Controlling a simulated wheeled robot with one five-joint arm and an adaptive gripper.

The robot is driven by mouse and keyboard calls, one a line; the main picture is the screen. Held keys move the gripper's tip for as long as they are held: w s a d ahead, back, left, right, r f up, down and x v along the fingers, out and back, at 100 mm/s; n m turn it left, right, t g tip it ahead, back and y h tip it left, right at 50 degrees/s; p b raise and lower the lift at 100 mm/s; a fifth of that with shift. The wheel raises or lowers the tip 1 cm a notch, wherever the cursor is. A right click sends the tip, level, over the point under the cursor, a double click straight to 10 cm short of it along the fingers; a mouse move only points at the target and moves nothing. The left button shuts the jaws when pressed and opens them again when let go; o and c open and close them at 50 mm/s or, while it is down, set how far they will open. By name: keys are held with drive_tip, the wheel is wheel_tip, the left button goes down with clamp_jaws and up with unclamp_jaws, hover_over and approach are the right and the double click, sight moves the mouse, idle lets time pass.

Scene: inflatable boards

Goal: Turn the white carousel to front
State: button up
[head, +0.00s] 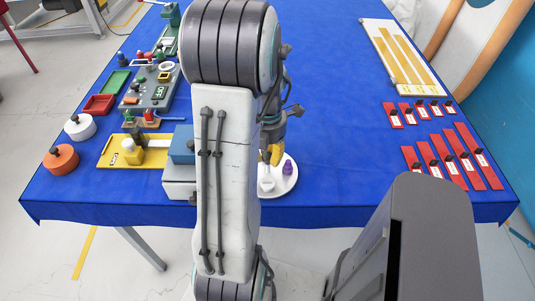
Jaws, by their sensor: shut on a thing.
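The white carousel (282,187) is a round white disc near the front edge of the blue table, partly hidden by my arm. A small purple piece (288,168) stands on its right side, and a small white piece (267,185) stands nearer the front. My gripper (272,158) is low over the carousel's back left part and shut. A yellow part (276,154) shows at the jaws; I cannot tell whether it is a fingertip or a separate piece. The exact contact is too small and partly hidden to make out.
A blue and white box (180,165) stands just left of my arm, beside a yellow tray (125,150). White (80,127) and orange (61,158) round pieces stand at the left edge. Red labelled strips (450,160) lie at the right. The table right of the carousel is clear.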

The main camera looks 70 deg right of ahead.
drive_tip(key=shift+a+f+m, duration=0.1)
drive_tip(key=shift+m, duration=0.5)
clamp_jaws()
drive_tip(key=shift+m+b, duration=0.6)
drive_tip(key=shift+m, duration=0.8)
drive_tip(key=shift+f+m+b, duration=0.1)
drive_tip(key=shift+m+b, duration=0.45)
drive_tip(key=shift+m, duration=1.85)
drive_tip(key=shift+m+b, duration=0.4)
drive_tip(key=shift+m, duration=2)
drive_tip(key=shift+a+m, duration=0.1)
drive_tip(key=shift+m, duration=2.1)
drive_tip(key=o, duration=1.1)
unclamp_jaws()
